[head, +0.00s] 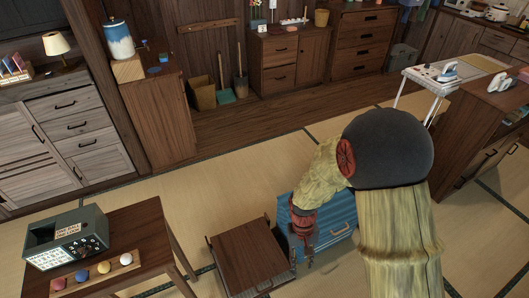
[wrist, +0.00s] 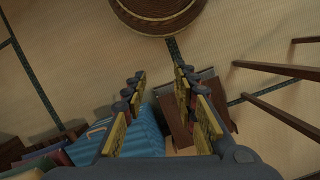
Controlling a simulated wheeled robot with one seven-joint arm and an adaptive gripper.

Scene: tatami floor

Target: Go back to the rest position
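My gripper (head: 302,260) hangs fingers-down near the middle bottom of the head view. It is in front of a blue ribbed case (head: 338,228) with a handle and beside a low brown wooden stool (head: 247,256). In the wrist view, my gripper (wrist: 160,76) has its two fingers well apart with nothing between them. The blue case (wrist: 145,130) lies below the left finger and the stool (wrist: 181,125) below the right one. My arm hides part of the blue case in the head view.
A wooden table (head: 130,233) at lower left holds a grey-green device (head: 66,238) and several coloured balls. Cabinets (head: 72,132) line the back. An ironing board (head: 446,78) and a wooden counter (head: 478,125) stand at right. Tatami floor (head: 225,180) is open behind the stool.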

